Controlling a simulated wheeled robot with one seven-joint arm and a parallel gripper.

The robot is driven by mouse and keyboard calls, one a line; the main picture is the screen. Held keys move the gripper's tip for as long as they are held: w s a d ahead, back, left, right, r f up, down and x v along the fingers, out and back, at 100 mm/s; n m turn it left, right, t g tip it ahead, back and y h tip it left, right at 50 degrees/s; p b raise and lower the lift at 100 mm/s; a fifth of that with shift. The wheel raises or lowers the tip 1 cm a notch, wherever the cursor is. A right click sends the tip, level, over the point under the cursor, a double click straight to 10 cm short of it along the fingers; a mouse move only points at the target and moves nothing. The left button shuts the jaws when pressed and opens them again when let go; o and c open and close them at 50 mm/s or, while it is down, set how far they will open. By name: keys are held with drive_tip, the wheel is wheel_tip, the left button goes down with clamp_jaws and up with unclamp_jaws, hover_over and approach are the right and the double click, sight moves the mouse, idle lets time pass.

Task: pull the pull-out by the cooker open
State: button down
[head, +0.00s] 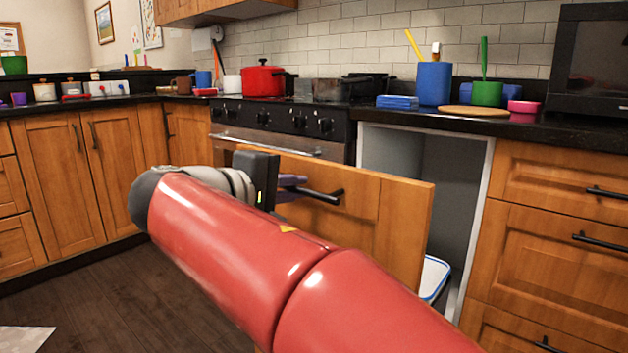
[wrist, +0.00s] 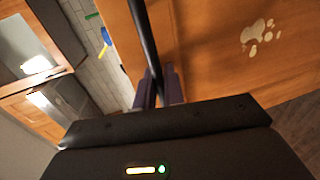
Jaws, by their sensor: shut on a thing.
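The pull-out's wooden front (head: 404,212) stands well out from its cabinet, beside the cooker (head: 282,123). Behind it the grey cabinet opening (head: 455,185) shows, with the white and blue rim of a bin (head: 435,277) low down. My gripper (head: 291,187) is shut on the dark bar handle (head: 326,196) of that front. In the wrist view, the purple-grey fingers (wrist: 158,87) lie on both sides of the handle (wrist: 143,38), close to the wooden front (wrist: 205,55). My red arm hides the lower part of the front.
Drawers with dark handles (head: 592,238) stand right of the opening. Wooden cupboards (head: 75,180) line the left. The counter above holds a blue container (head: 434,83), a green cup (head: 487,93) and a microwave (head: 590,55).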

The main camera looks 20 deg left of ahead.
drive_tip(key=shift+s+a+f, duration=0.1)
drive_tip(key=shift+s+a, duration=0.1)
drive_tip(key=shift+s, duration=0.4)
drive_tip(key=shift+s+a+r, duration=0.1)
drive_tip(key=shift+s+a, duration=0.15)
drive_tip(key=shift+s, duration=0.4)
drive_tip(key=shift+s+a+f, duration=0.1)
drive_tip(key=shift+s+a, duration=0.1)
drive_tip(key=shift+s, duration=0.4)
drive_tip(key=c, duration=1.6)
unclamp_jaws()
drive_tip(key=p+v, duration=0.1)
drive_tip(key=v, duration=0.7)
drive_tip(key=shift+w, duration=0.1)
